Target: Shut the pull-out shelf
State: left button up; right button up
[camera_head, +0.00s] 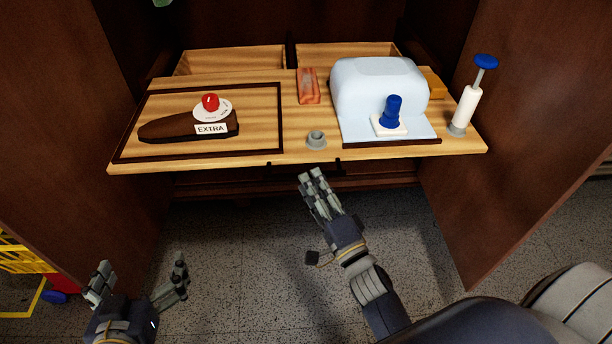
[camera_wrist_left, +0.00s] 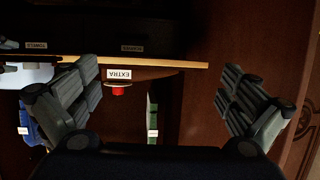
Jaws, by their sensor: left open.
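The pull-out shelf (camera_head: 300,160) is a light wooden board that sticks out from a dark brown cabinet, with objects on top. Its edge also shows as a pale strip in the left wrist view (camera_wrist_left: 150,63). My left gripper (camera_head: 138,274) is open and empty at the lower left, in front of and apart from the shelf. Its spread fingers also show in the left wrist view (camera_wrist_left: 160,95). My right gripper (camera_head: 318,185) is just in front of the shelf's front edge near the middle. Its fingers look close together, but their gap is unclear; contact with the shelf cannot be told.
On the shelf are a brown board labelled EXTRA (camera_head: 165,130), a red block (camera_head: 308,86), a grey ring (camera_head: 316,139), a light blue box (camera_head: 375,80) and a blue-topped pump (camera_head: 466,105). Cabinet doors (camera_head: 70,120) (camera_head: 530,120) stand open on both sides. A yellow basket (camera_head: 22,260) is lower left.

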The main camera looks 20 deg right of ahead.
pick_arm(q)
jog(key=shift+w+d+r+t+h, duration=0.15)
jog(key=shift+w+r+t, duration=0.2)
jog(key=shift+r, duration=0.3)
jog(key=shift+w+d+r+t+h, duration=0.15)
jog(key=shift+r+t, duration=0.3)
jog(key=shift+r, duration=0.15)
pick_arm(e)
jog(key=shift+x, duration=1.9)
grip_shut()
